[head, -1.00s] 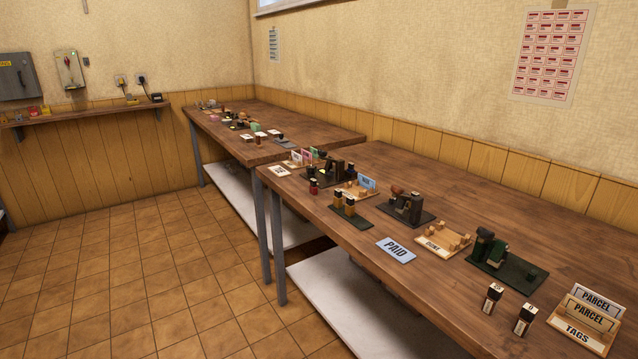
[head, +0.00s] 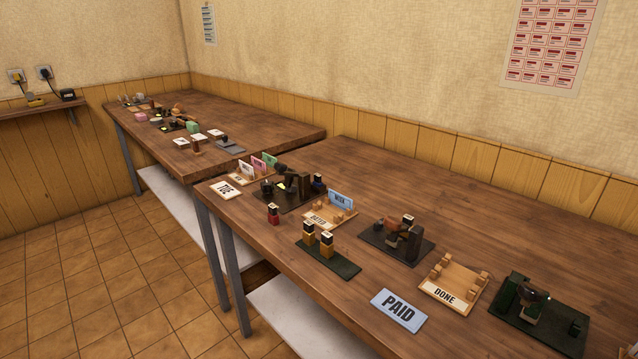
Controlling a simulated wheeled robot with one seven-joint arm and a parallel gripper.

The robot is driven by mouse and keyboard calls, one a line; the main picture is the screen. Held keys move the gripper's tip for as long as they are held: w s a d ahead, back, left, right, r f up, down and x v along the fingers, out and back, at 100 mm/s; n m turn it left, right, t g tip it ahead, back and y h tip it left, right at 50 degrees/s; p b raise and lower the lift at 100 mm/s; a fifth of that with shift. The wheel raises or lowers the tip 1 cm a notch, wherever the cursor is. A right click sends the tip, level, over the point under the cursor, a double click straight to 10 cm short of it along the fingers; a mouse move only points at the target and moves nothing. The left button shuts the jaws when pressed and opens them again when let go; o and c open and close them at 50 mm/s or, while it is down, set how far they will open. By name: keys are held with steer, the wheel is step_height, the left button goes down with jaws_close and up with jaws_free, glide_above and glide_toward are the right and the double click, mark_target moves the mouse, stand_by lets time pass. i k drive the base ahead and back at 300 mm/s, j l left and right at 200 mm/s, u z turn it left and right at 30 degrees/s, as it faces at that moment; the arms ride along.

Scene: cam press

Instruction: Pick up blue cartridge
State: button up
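A small dark blue block (head: 318,183) with a dark top stands at the right edge of the black press (head: 294,186) on the near table. It looks like the blue cartridge, but it is too small to be sure. A red cartridge (head: 273,214) stands in front of that press, near the table's front edge. Two amber cartridges with pale tops, one on the left (head: 309,234) and one on the right (head: 327,245), stand on a dark green mat (head: 345,266). My gripper is not in view.
On the near table (head: 480,210) are a DATED tray (head: 320,222) with a blue card, a second press (head: 400,240), a DONE tray (head: 440,292), a green press (head: 530,305) and a PAID card (head: 398,310). The table's back strip is clear. Tiled floor (head: 100,280) lies open at left.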

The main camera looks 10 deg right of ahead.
mark_target(317, 181)
steer(key=i+j+z, duration=0.25)
steer(key=i+j, duration=0.2)
steer(key=j, duration=0.3)
steer(key=i+j+z, duration=0.3)
steer(key=j, duration=0.5)
steer(key=i, duration=0.1)
